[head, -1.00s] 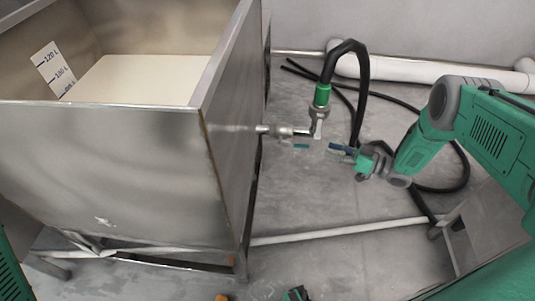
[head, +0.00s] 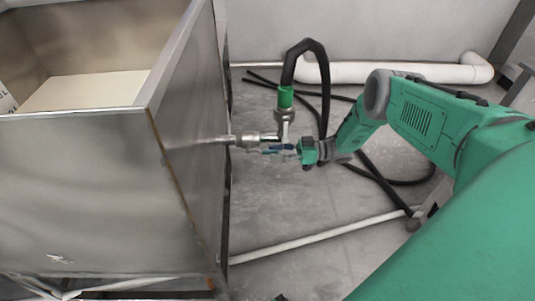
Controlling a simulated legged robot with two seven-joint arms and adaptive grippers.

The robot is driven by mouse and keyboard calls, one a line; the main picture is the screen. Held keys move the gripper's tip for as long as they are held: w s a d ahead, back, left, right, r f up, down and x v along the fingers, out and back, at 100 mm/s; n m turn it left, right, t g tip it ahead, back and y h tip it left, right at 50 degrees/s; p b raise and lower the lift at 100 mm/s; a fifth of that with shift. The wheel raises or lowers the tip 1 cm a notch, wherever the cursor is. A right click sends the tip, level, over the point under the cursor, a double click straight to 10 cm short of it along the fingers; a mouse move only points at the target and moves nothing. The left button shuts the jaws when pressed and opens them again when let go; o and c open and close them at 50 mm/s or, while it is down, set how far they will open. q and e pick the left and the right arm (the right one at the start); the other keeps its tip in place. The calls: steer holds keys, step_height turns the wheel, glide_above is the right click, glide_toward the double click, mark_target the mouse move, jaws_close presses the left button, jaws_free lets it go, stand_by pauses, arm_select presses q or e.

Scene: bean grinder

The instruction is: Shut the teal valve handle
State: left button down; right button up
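The valve's teal handle (head: 267,152) shows as a small strip just below the metal valve body (head: 262,137), which sticks out from the right side of the steel tank. My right gripper (head: 282,149) reaches in from the right, and its blue fingertips overlap the right end of the handle in the picture. The fingers and handle are too small and close to tell whether they touch or whether the fingers have shut. My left gripper cannot be made out.
The steel tank (head: 85,190) fills the left side. A black hose with a green collar (head: 285,97) rises from the valve and loops to the floor. White pipes run along the wall (head: 400,72) and low across the floor (head: 310,239). Grey floor is open below the valve.

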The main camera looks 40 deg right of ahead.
steer(key=shift+w+a+f, duration=0.15)
steer(key=shift+w+a, duration=0.5)
steer(key=shift+a, duration=0.35)
jaws_close()
steer(key=shift+d+f+t, duration=0.2)
steer(key=shift+f+t, duration=0.05)
steer(key=shift+t, duration=0.05)
steer(key=shift+f+t+y, duration=0.5)
steer(key=shift+y, duration=0.5)
jaws_free()
steer(key=shift+d+f, duration=0.1)
